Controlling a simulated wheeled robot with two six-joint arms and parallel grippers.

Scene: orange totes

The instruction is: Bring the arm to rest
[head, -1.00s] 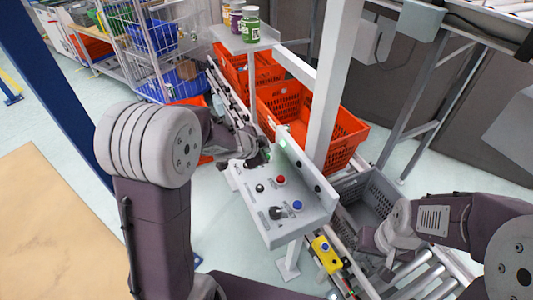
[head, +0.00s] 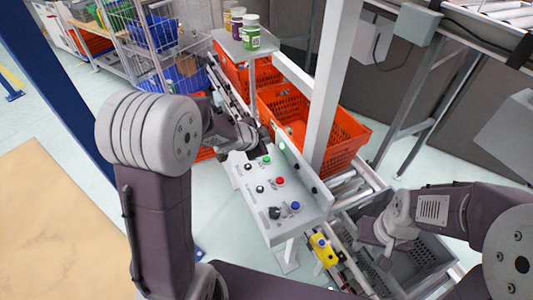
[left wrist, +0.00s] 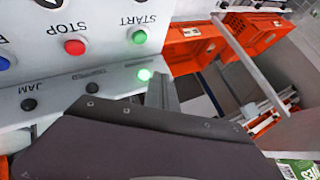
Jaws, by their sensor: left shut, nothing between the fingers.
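My left gripper (head: 258,136) is shut and empty. In the head view it is just beyond the far left end of the grey control panel (head: 253,206), partly hidden by its own wrist. In the left wrist view its closed fingers (left wrist: 161,92) are near a lit green lamp (left wrist: 144,75), below the green START button (left wrist: 139,37). The red STOP button (left wrist: 75,47) is left of START. The green button also shows uncovered in the head view (head: 267,160). My right gripper (head: 386,258) hangs over a grey tote (head: 436,246); its fingers are too unclear to judge.
Orange totes (head: 345,140) stand behind the panel, beside a white post (head: 332,85). Jars (head: 251,32) stand on a small shelf above them. A wire cage cart (head: 150,35) stands at the back left.

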